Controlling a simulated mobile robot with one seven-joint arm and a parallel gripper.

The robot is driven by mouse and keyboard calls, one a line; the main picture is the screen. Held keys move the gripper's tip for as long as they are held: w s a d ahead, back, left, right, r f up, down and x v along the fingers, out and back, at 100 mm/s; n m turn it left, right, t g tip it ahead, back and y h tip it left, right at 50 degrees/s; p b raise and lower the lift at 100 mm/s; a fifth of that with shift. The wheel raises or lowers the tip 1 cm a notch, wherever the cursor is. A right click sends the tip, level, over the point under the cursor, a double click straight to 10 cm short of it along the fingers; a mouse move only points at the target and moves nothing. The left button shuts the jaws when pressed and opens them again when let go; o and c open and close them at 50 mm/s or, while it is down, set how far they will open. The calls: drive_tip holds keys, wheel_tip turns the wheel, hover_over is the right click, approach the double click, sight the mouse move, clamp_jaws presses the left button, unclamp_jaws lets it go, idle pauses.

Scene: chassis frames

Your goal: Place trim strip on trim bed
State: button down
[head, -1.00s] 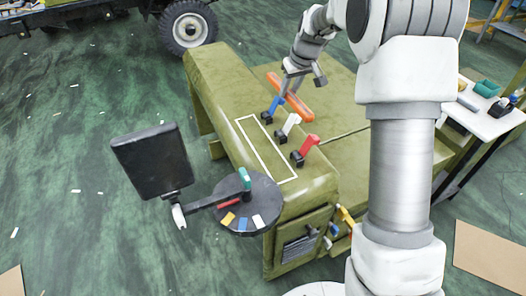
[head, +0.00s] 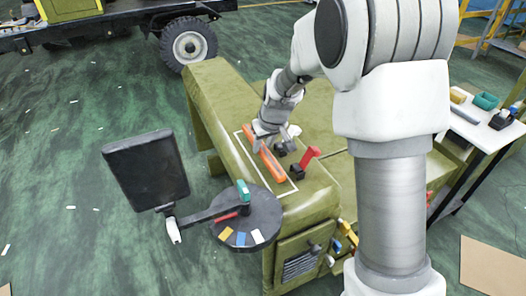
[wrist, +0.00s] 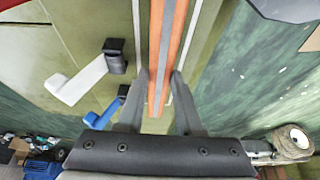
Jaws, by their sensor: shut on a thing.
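The trim strip (head: 270,160) is a long orange bar with a grey stripe along its middle. My gripper (head: 262,139) is shut on it, with one finger on each side in the wrist view (wrist: 157,85). The trim bed (head: 290,189) is a white-outlined rectangle on the green bench top. The strip runs lengthwise within the outline in both views, with white lines on either side of it in the wrist view. I cannot tell whether the strip touches the surface. My gripper hides part of the strip and the far part of the bed.
A red lever clamp (head: 307,157) stands right of the bed. White (wrist: 78,82) and blue (wrist: 103,116) levers stand beside the strip in the wrist view. A dark round disc (head: 262,205) and a black panel (head: 147,170) are at the near left. A white side table (head: 478,132) is at right.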

drive_tip(key=shift+f, duration=0.95)
drive_tip(key=shift+f, duration=0.1)
drive_tip(key=c, duration=0.6)
unclamp_jaws()
